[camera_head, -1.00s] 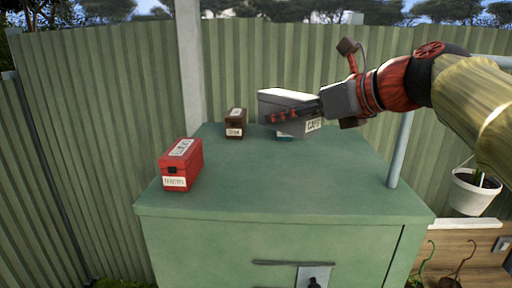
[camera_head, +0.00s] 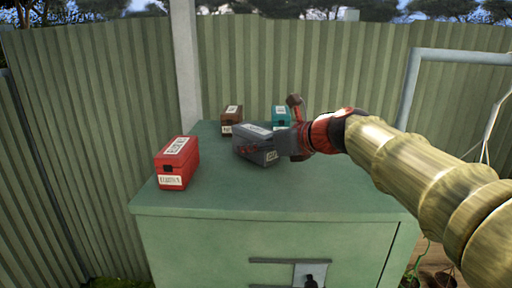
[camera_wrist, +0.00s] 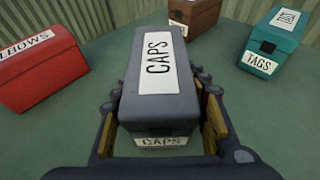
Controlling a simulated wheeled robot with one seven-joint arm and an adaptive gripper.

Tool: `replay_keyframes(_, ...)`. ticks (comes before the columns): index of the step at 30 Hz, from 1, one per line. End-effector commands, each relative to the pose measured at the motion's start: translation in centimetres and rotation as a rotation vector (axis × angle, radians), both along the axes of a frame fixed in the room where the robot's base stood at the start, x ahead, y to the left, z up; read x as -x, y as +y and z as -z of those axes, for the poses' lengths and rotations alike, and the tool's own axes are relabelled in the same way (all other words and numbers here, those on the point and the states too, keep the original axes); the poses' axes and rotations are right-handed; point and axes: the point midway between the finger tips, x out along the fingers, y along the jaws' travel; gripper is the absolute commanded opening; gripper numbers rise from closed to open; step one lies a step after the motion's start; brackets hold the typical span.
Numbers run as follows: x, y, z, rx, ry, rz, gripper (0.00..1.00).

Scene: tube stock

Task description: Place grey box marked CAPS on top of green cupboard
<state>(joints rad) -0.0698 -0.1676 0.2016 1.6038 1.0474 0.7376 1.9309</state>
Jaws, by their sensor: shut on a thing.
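The grey box marked CAPS (camera_head: 255,131) is between the jaws of my gripper (camera_head: 272,152), over the middle of the green cupboard's top (camera_head: 290,190). In the wrist view the grey box (camera_wrist: 158,95) shows its CAPS labels toward me, with the fingers of my gripper (camera_wrist: 160,125) on both its sides. My gripper is shut on it. The box is low over the top; I cannot tell whether its underside touches.
On the cupboard top stand a red box (camera_head: 178,165) at left, a brown box (camera_head: 232,118) behind and a teal box marked TAGS (camera_wrist: 270,42) at back right. The front and right of the top are clear. A corrugated fence (camera_head: 300,65) is behind.

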Motion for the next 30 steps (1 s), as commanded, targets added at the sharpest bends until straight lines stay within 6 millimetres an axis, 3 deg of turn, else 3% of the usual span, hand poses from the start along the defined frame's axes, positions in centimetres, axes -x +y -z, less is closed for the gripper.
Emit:
replay_keyframes(13, 0.05, -0.04, 0.55, -0.001, -0.003, 0.001, 0.1)
replay_keyframes(14, 0.05, -0.04, 0.67, 0.0, -0.002, 0.001, 0.44)
replay_keyframes(23, 0.04, -0.04, 0.57, 0.0, -0.002, 0.001, 0.61)
replay_keyframes(30, 0.04, -0.04, 0.57, 0.0, -0.002, 0.001, 0.62)
